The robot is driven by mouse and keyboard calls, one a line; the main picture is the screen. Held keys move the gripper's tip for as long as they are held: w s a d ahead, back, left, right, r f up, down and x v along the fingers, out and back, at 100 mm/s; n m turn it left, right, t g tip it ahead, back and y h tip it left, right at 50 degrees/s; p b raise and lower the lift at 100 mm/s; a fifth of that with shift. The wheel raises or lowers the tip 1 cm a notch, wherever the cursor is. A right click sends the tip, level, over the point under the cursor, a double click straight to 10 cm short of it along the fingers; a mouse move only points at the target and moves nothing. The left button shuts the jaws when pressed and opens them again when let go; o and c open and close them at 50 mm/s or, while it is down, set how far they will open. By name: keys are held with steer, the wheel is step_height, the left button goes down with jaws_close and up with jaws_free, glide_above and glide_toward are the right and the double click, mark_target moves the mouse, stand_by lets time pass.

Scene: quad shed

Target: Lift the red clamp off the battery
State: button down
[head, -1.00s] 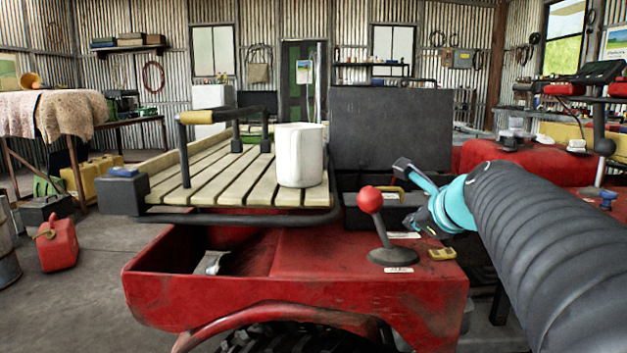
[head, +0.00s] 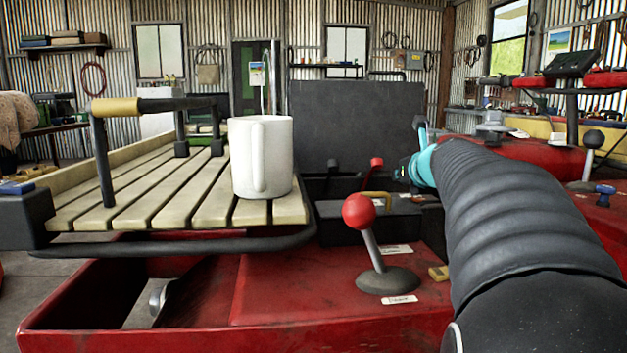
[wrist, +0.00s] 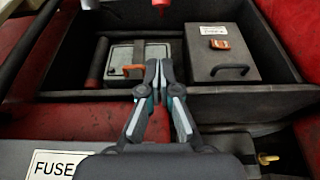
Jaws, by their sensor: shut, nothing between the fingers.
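A red clamp (head: 376,163) stands up inside the dark open box behind the red-knobbed lever in the head view. In the wrist view a red part (wrist: 160,4), apparently this clamp, shows at the top edge, mostly cut off. A grey-topped battery (wrist: 120,55) with an orange handle sits in the box below it in that picture. My gripper (wrist: 160,65) is shut and empty. Its fingertips appear over the battery's near edge in the wrist view, apart from the red part. In the head view my arm hides much of the gripper.
A black clamp (head: 332,165) stands left of the red one. A lidded case (wrist: 228,62) with a black handle sits right of the battery. The red-knobbed lever (head: 358,211) stands in front, and a white mug (head: 262,155) stands on the slatted rack at left.

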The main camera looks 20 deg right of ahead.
glide_toward(377, 167)
steer(key=w+f, duration=0.2)
steer(key=w+d+f, duration=0.1)
steer(key=w+f, duration=0.2)
steer(key=shift+d+f+b, duration=0.1)
steer(key=shift+f+b, duration=0.15)
steer(key=shift+b, duration=0.05)
steer(key=shift+r+p, duration=0.2)
steer(key=shift+p, duration=0.15)
steer(key=r+p, duration=0.1)
steer(key=p, duration=0.2)
steer(key=w+p, duration=0.1)
steer(key=p, duration=0.2)
steer(key=r+p, duration=0.1)
steer(key=p, duration=0.2)
steer(key=shift+w+d+r+g, duration=0.2)
steer(key=shift+w+r+g, duration=0.1)
steer(key=shift+r+g, duration=0.1)
steer(key=shift+r, duration=0.15)
